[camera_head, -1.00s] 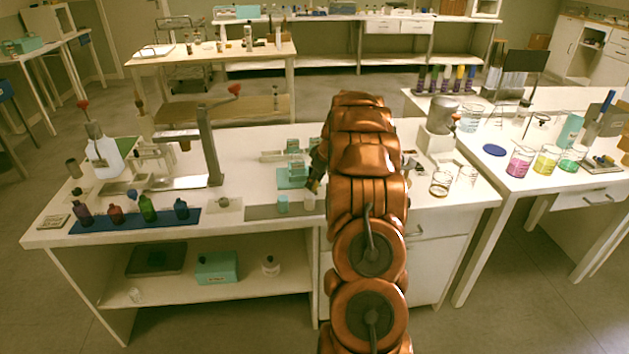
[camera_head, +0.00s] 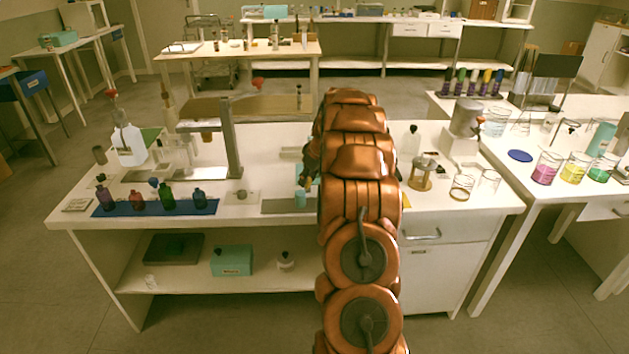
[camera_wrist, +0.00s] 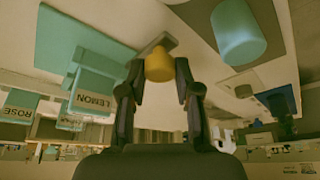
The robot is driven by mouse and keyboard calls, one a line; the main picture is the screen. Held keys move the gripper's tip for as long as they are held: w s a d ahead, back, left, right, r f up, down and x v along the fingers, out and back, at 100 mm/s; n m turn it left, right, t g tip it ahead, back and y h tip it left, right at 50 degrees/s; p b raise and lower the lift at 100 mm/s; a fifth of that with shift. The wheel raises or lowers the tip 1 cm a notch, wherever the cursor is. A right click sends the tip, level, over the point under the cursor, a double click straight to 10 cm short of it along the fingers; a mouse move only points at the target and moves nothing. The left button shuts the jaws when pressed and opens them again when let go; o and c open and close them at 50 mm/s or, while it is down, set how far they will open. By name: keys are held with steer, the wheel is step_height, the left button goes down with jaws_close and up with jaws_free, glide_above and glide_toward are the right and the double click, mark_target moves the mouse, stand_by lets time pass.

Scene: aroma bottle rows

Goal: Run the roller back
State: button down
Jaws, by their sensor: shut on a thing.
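My gripper (camera_wrist: 160,75) is shut on a small yellow piece (camera_wrist: 159,63) in the wrist view; I cannot tell whether this is the roller. In the head view my arm hides most of the gripper. A teal jar (camera_wrist: 238,35) stands apart from the fingers in the wrist view. It also shows just left of my arm in the head view (camera_head: 300,199). Teal blocks labelled LEMON (camera_wrist: 92,92) and ROSE (camera_wrist: 20,105) are on the other side of the fingers. Small coloured bottles, such as the green one (camera_head: 167,198), stand in a row on a blue mat (camera_head: 152,209).
A metal stand (camera_head: 232,140) rises from the bench behind the bottles, with a white bottle (camera_head: 128,148) left of it. A wooden stand (camera_head: 421,179) and glass beakers (camera_head: 462,187) are right of my arm. A grey strip (camera_head: 283,206) lies near the front edge.

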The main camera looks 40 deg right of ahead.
steer(key=shift+w+a, duration=0.3)
steer(key=shift+a, duration=0.05)
steer(key=c, duration=0.8)
jaws_free()
steer(key=shift+a, duration=0.1)
steer(key=shift+s+r, duration=0.15)
steer(key=shift+r, duration=0.35)
steer(key=v, duration=1.1)
